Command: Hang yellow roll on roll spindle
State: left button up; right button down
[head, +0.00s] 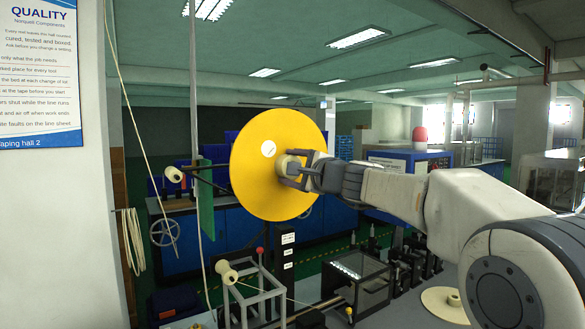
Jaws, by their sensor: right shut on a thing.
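The yellow roll (258,150) is a large flat disc with a pale hub, held up in the middle of the head view with its face towards me. My right gripper (290,168) comes in from the right and is shut on the roll's hub. Left of the roll, a dark rod with a cream end piece (172,174) stands out near a green panel (206,210). I cannot tell whether this is the roll spindle. The roll hides what is directly behind it. My left gripper is not in view.
Below are a frame with a cream roller (226,270) and a clear-topped box (358,272). A pale disc (445,302) lies at lower right.

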jog(key=shift+w+a+r, duration=0.15)
jog(key=shift+w, duration=0.05)
jog(key=shift+w+a+p, duration=0.3)
jog(key=shift+w+a, duration=0.15)
jog(key=shift+w, duration=0.15)
jog(key=shift+w+a, duration=0.2)
jog(key=shift+w, duration=0.05)
jog(key=shift+f+b, duration=0.3)
jog(key=shift+b, duration=0.05)
dwell(0.4)
